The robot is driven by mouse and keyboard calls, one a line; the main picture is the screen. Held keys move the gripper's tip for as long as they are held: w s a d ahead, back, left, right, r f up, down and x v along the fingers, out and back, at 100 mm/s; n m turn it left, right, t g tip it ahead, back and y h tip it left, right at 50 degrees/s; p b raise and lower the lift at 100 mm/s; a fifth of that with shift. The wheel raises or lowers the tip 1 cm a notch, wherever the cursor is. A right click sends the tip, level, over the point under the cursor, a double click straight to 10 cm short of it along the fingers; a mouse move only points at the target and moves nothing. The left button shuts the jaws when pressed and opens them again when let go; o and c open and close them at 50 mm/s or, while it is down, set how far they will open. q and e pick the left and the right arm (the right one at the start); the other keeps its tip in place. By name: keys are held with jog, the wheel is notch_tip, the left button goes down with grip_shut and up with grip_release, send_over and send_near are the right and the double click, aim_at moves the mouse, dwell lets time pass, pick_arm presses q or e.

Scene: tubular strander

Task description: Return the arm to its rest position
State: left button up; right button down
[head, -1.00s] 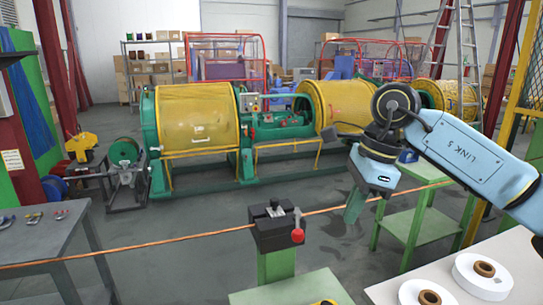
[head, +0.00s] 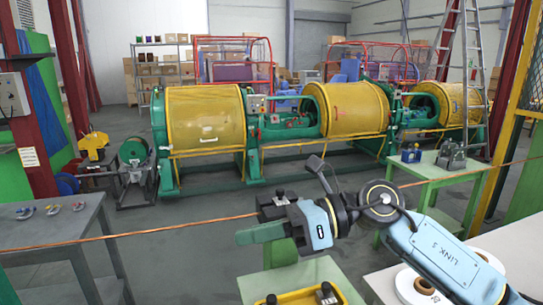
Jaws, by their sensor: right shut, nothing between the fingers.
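My right arm comes in from the lower right, its pale blue link above the white table. My right gripper (head: 247,236) points left, with its green fingers shut and empty. It is in front of the black clamp block (head: 268,203) on the green stand and hides much of that block. I cannot tell whether the gripper touches it. The copper strand (head: 170,230) runs across the view and passes behind my arm. My left gripper is not in view.
A green table (head: 330,271) below my arm bears a yellow tray (head: 284,298) with black-handled items. White reels (head: 420,288) lie on the white table (head: 520,250). A grey bench (head: 60,235) stands left.

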jog(key=w+d+r+m+t+y, duration=0.1)
jog(key=w+d+m+t, duration=0.15)
jog(key=m+t, duration=0.8)
jog(key=w+d+r+m+t+y, duration=0.15)
jog(key=d+m+t, duration=0.25)
jog(key=m+t, duration=0.65)
jog(key=w+d+f+m+t+h, duration=0.1)
jog(key=d+f+m+h, duration=0.6)
jog(key=m+h, duration=0.55)
jog(key=s+d+f+m+g+h, duration=0.3)
jog(key=d+f+m, duration=0.15)
jog(key=f, duration=0.25)
jog(key=s+d+f+m+g+h, duration=0.2)
jog(key=s+d+f+m+g, duration=0.1)
jog(key=f+m, duration=0.4)
jog(key=s+d+f+m+g, duration=0.2)
jog(key=s+f+g, duration=0.5)
jog(key=s, duration=0.4)
jog(key=s+d+f+m+g, duration=0.2)
jog(key=s+f+g, duration=0.2)
jog(key=s+f, duration=0.5)
notch_tip(320, 180, down, 23)
jog(key=s+g, duration=0.1)
jog(key=s, duration=0.1)
jog(key=s+d+f+g+b, duration=0.1)
jog(key=s+d+f, duration=0.1)
jog(key=s+f, duration=1.4)
jog(key=shift+s+d+h, duration=0.2)
jog(key=shift+s+h, duration=0.2)
jog(key=shift+s, duration=0.1)
